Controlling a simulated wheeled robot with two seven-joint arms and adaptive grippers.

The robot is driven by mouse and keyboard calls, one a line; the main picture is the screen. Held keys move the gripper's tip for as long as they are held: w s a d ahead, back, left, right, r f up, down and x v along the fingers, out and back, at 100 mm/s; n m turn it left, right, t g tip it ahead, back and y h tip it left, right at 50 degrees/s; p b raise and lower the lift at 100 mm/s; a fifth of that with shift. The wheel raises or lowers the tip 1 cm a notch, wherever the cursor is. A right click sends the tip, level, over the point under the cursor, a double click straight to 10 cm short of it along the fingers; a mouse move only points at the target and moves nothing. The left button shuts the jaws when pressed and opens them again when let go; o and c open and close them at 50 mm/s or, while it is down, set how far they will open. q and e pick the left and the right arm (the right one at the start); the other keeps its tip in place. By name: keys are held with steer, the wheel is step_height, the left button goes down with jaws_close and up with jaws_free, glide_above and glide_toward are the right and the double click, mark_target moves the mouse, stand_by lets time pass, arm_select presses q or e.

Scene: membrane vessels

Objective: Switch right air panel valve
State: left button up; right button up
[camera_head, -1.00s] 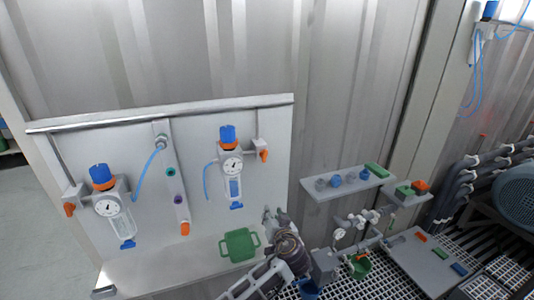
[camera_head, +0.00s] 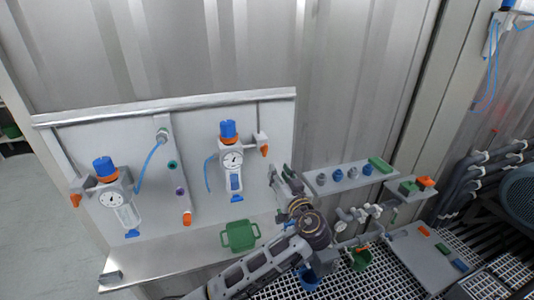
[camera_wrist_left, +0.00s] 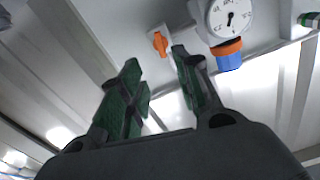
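The right air panel valve is a small orange handle (camera_head: 265,150) on a white fitting at the panel's right side, beside the right regulator (camera_head: 230,160) with its blue knob and round gauge. The orange handle also shows in the left wrist view (camera_wrist_left: 160,42), ahead of and between the fingertips, with no contact visible. My left gripper (camera_head: 279,172) is just below and right of the handle. In the left wrist view, my left gripper (camera_wrist_left: 156,62) has its two green-padded fingers apart with nothing between them. My right gripper is out of view.
A left regulator (camera_head: 110,197) has its own orange handle (camera_head: 75,200). A green tray (camera_head: 239,236) lies on the panel's ledge. A grey shelf (camera_head: 340,177) with several knobs is right of my arm, above pipes and a grating.

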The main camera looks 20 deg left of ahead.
mark_target(266, 151)
arm_select(q)
steer(key=p+x, duration=0.3)
steer(key=x, duration=0.9)
steer(key=shift+s+r+p, duration=0.1)
steer(key=shift+p, duration=0.3)
steer(key=shift+w+a, duration=0.4)
steer(key=shift+w, duration=0.2)
jaws_close()
